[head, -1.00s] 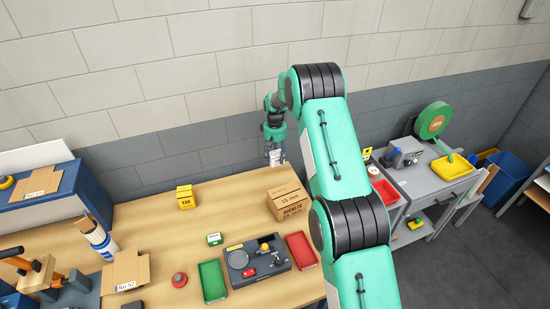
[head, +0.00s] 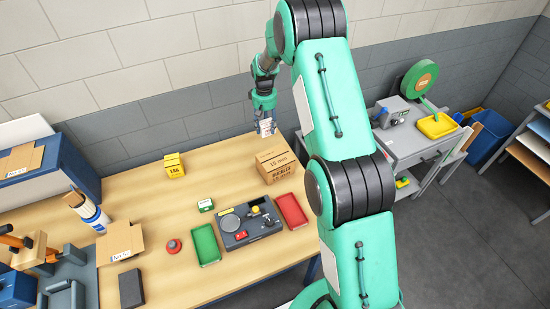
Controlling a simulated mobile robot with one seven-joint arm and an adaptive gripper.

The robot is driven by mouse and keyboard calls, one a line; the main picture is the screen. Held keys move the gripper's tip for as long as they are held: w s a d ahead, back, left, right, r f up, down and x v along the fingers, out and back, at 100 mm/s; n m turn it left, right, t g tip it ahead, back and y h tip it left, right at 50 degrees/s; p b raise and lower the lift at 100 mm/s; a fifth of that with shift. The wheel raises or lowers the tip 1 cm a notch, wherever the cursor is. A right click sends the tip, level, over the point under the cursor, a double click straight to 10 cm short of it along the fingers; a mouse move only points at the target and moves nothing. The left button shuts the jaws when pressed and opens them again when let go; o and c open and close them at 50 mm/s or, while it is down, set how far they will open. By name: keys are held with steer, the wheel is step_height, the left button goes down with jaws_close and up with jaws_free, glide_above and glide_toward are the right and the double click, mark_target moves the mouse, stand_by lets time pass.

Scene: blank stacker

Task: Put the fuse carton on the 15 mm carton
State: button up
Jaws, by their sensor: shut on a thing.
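The 15 mm carton (head: 277,166) is a brown box with dark print, standing on the wooden bench near its back right edge. My gripper (head: 265,121) is above and behind it in the picture, pointing down. It is shut on a small whitish carton (head: 266,128), whose print is too small to read; it may be the fuse carton. The held carton looks apart from the 15 mm carton, with a gap between them in the picture. How far it is above the bench I cannot tell.
A yellow carton (head: 174,166), a small green-and-white box (head: 206,205), a green tray (head: 206,244), a dark fixture (head: 248,224) and a red tray (head: 292,210) stand on the bench (head: 140,200). My arm covers the bench's right side. The grey wall is close behind.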

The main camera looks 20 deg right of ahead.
steer(key=s, duration=0.4)
steer(key=s+a+r, duration=0.1)
steer(key=s, duration=0.3)
steer(key=s+r+b, duration=0.1)
steer(key=s, duration=0.3)
steer(key=shift+s+a+r, duration=0.25)
steer(key=shift+s+a, duration=0.05)
steer(key=shift+a, duration=0.1)
steer(key=shift+m, duration=0.5)
steer(key=s, duration=0.5)
steer(key=s+a, duration=0.1)
steer(key=s, duration=0.4)
steer(key=s+a+b, duration=0.1)
steer(key=s, duration=0.5)
steer(key=shift+a+r, duration=0.1)
steer(key=shift+a, duration=0.1)
glide_above(274, 158)
steer(key=shift+w+f+p, duration=0.15)
steer(key=shift+f+p, duration=0.25)
steer(key=shift+f, duration=0.35)
steer(key=shift+f, duration=0.15)
steer(key=shift+f, duration=1.65)
steer(key=shift+f, duration=0.2)
